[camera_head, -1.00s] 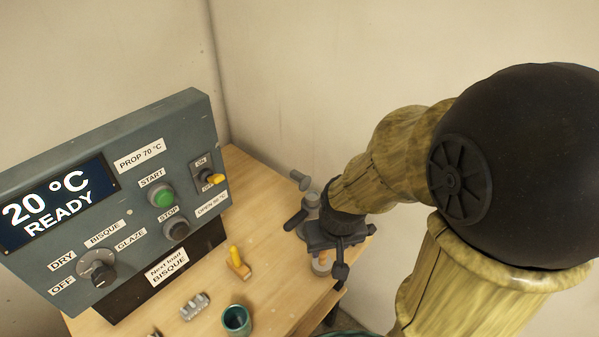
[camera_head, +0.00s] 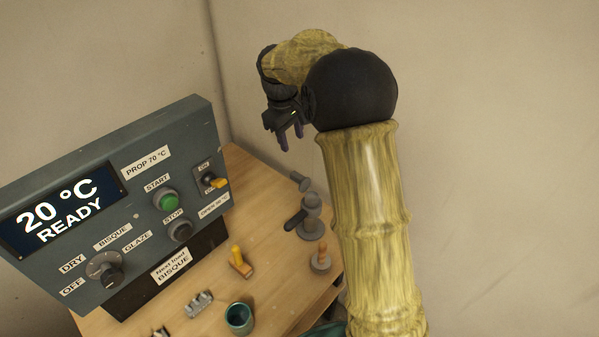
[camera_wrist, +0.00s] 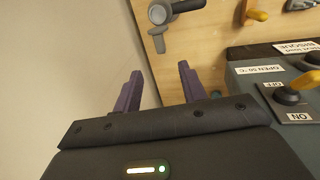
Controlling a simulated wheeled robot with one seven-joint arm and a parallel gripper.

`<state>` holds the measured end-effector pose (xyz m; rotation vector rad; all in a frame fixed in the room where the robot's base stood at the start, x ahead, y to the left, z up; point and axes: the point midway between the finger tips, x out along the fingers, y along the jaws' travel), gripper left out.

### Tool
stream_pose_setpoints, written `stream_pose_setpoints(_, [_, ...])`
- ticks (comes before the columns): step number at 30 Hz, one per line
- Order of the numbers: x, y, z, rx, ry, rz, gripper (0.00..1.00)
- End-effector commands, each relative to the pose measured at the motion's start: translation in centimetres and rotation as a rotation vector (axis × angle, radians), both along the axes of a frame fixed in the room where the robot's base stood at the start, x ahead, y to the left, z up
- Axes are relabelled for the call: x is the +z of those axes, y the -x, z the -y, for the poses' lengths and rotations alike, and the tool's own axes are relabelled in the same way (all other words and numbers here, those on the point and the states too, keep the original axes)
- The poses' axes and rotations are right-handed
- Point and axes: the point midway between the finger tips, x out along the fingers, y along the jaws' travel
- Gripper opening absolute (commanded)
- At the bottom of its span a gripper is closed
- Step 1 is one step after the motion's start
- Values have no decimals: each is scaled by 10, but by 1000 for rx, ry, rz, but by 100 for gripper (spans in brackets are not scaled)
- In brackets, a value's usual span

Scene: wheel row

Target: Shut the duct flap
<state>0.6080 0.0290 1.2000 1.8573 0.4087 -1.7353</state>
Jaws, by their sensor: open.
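A grey upright fitting (camera_head: 312,222) with a dark lever (camera_head: 294,220) and a short grey side stub (camera_head: 300,180) stands at the table's back right edge; it looks like the duct, but I cannot tell how far its flap is open.
A grey control panel (camera_head: 140,230) reading 20 °C READY stands at left, with a yellow-tipped switch (camera_head: 217,183). The wooden table (camera_head: 262,210) also holds a yellow-handled piece (camera_head: 239,262), an orange-topped peg (camera_head: 321,258), a teal cup (camera_head: 239,318) and a grey block (camera_head: 199,303). Walls close the back.

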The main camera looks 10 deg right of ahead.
Motion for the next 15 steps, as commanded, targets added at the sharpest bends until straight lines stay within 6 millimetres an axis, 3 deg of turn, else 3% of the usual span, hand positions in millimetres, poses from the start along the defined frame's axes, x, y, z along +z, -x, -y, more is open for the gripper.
stream_pose_setpoints(15, [-1,-6,1,10,9,-5,41])
